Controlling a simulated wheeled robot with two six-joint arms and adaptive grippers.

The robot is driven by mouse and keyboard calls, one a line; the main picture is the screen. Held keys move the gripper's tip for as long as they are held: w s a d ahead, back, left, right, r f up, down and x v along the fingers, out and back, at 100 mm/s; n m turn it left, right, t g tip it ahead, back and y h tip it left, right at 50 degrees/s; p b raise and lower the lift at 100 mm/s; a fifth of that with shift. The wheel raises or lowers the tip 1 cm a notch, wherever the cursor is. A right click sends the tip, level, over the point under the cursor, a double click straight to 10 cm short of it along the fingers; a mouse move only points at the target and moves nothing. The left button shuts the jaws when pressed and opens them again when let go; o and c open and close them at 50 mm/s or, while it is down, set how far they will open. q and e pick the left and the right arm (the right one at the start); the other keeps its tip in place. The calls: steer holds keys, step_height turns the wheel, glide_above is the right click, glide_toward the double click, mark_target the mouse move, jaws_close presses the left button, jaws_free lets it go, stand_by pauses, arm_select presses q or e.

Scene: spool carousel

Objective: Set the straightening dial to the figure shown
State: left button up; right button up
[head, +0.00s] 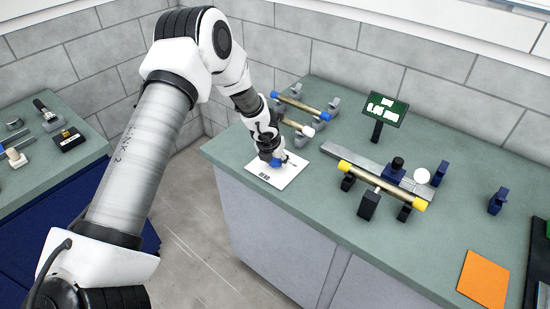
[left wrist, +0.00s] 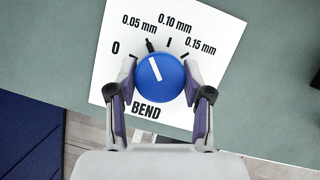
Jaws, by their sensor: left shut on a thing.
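The straightening dial is a round blue knob (left wrist: 160,78) with a white pointer bar, on a white card (left wrist: 104,62) marked BEND. Its scale reads 0, 0.05 mm, 0.10 mm and 0.15 mm. The pointer bar tilts slightly left of straight up, towards the 0.05 mm tick. My left gripper (left wrist: 159,84) is shut on the dial, one finger on each side. In the head view my left gripper (head: 270,153) is over the card (head: 284,180) at the bench's near left. A dark green display (head: 384,109) on a stand shows white shapes I cannot read. My right gripper is out of view.
Right of the dial, a rod with yellow ends (head: 381,185) rests on dark supports beside a grey rail. A blue-ended rod (head: 301,106) lies behind the dial on grey supports. An orange sheet (head: 484,279) lies at the front right. Another bench (head: 85,150) is at left.

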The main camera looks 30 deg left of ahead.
arm_select(q)
steer(key=shift+f, duration=0.15)
steer(key=o, duration=1.1)
steer(key=shift+o, duration=0.2)
steer(key=shift+w, duration=0.1)
steer(key=a+v, duration=0.1)
steer(key=v, duration=1)
steer(key=shift+d+r, duration=0.4)
steer(key=shift+d, duration=0.1)
